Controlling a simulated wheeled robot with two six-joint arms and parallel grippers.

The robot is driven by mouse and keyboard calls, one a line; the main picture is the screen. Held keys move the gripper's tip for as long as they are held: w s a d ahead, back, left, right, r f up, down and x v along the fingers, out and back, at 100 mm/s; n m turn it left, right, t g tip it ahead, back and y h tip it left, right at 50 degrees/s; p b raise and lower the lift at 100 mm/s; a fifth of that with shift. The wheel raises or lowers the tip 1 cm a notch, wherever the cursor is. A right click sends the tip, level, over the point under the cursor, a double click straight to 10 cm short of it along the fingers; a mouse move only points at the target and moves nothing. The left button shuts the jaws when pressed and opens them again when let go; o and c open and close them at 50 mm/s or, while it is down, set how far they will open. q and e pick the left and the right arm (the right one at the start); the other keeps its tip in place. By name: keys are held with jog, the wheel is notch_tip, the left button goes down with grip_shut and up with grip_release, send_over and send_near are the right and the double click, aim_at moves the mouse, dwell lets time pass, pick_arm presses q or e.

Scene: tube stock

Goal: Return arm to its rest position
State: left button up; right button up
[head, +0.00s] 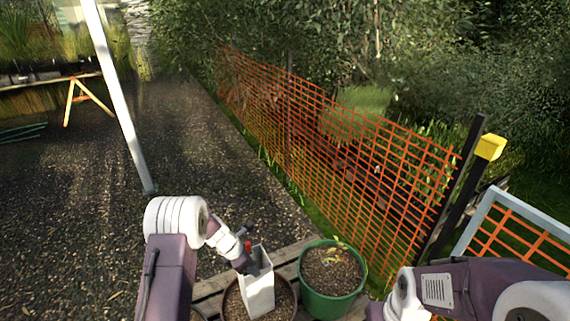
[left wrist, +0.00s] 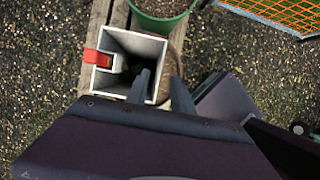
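My left gripper (head: 249,264) is at the top of an upright white square tube (head: 258,296). In the left wrist view its two dark fingers (left wrist: 160,88) are apart, one over the opening of the tube (left wrist: 156,46) and one just outside its wall. I cannot tell whether they touch the wall. A red clip (left wrist: 97,58) sits on the tube's rim and also shows in the head view (head: 248,246). My right arm reaches in from the right; only a dark bit of its gripper (head: 375,312) shows at the bottom edge, its fingers hidden.
The tube stands in a brown pot (head: 231,302) beside a green pot of soil (head: 316,305), both on wooden slats (head: 284,254). An orange mesh fence (head: 340,150) runs behind. A pale post (head: 121,100) rises at left. Gravel ground at left is open.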

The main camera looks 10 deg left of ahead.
pick_arm(q)
jog(key=s+d+r+m+t+p, duration=0.1)
jog(key=d+r+m+p, duration=0.1)
jog(key=r, duration=0.7)
jog(key=s+d+r+m+p, duration=0.2)
jog(key=r, duration=0.6)
jog(key=s+a+m+g+y, duration=0.1)
jog(key=s+a+m, duration=0.1)
jog(key=s+m, duration=0.8)
jog(key=s+a+m+g+y+p, duration=0.1)
jog(key=s+a+m+y, duration=0.1)
jog(key=s+m, duration=0.7)
jog(key=shift+s+r+m+y, duration=0.3)
jog(key=shift+s+r+m, duration=0.1)
jog(key=shift+m, duration=0.4)
